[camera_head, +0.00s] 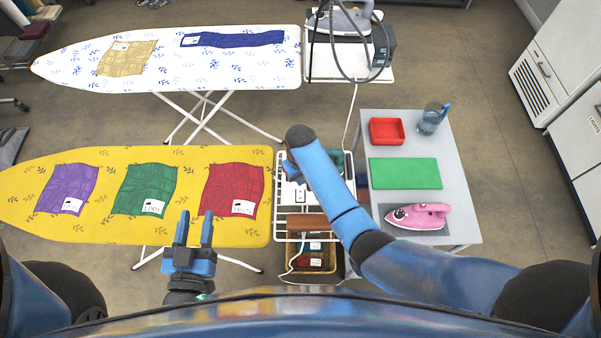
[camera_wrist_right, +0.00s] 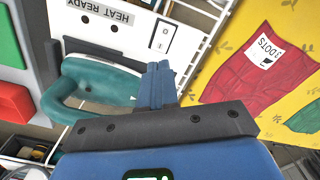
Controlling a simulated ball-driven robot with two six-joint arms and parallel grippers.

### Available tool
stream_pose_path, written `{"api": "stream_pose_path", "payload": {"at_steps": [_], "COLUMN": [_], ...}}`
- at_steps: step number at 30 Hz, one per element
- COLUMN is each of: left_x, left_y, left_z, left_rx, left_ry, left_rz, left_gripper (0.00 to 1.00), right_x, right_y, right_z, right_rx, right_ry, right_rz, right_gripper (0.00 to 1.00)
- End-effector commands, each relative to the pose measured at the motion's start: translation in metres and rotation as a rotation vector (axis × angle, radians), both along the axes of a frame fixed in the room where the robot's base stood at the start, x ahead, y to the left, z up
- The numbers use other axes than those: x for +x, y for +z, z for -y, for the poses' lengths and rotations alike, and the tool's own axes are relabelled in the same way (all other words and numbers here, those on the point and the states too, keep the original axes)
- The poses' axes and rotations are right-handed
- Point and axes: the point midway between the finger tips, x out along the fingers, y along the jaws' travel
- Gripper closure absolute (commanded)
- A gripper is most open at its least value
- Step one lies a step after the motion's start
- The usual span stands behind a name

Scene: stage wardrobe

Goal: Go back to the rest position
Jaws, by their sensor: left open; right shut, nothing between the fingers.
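My right arm reaches up and left over the wire rack at the right end of that board. In the head view the arm mostly hides the right gripper. In the right wrist view the right gripper (camera_wrist_right: 160,78) has its fingers together and empty. A teal iron (camera_wrist_right: 95,80) lies beside the fingertips there, and a gap to it cannot be judged. A white "HEAT READY" panel (camera_wrist_right: 125,25) is just beyond.
The yellow board (camera_head: 100,175) carries purple (camera_head: 68,188), green (camera_head: 145,185) and red cloths (camera_head: 232,185). The wire rack (camera_head: 283,222) stands above a basket (camera_head: 300,262). A grey table (camera_head: 400,150) at right holds a pink iron (camera_head: 418,216), green mat, red tray and jug.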

Motion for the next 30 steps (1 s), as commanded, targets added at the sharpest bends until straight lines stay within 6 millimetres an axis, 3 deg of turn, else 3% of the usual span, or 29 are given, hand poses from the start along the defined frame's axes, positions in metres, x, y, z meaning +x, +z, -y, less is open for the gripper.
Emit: {"api": "stream_pose_path", "payload": {"at_steps": [11,15,18,21,26,30], "left_x": [0.0,0.0,0.0,0.0,0.0,0.0], "left_y": [0.0,0.0,0.0,-0.002,-0.014,-0.028], "left_z": [0.0,0.0,0.0,0.0,0.0,0.0], "left_rx": [0.0,0.0,0.0,0.0,0.0,0.0], "left_ry": [0.0,0.0,0.0,0.0,0.0,0.0], "left_rz": [0.0,0.0,0.0,0.0,0.0,0.0], "left_gripper": [0.57,0.57,0.57,0.57,0.57,0.57], "right_x": [0.006,0.031,0.067,0.089,0.096,0.074], "right_y": [0.0,0.007,0.033,0.056,0.079,0.098], "right_z": [-0.003,-0.016,-0.034,-0.043,-0.023,0.017], "right_rx": [0.014,0.078,0.171,0.276,0.422,0.517], "right_ry": [-0.003,-0.007,-0.012,-0.022,-0.064,-0.111], "right_rz": [0.029,0.151,0.332,0.531,0.841,1.09], "right_gripper": [1.0,1.0,1.0,1.0,1.0,1.0]}}
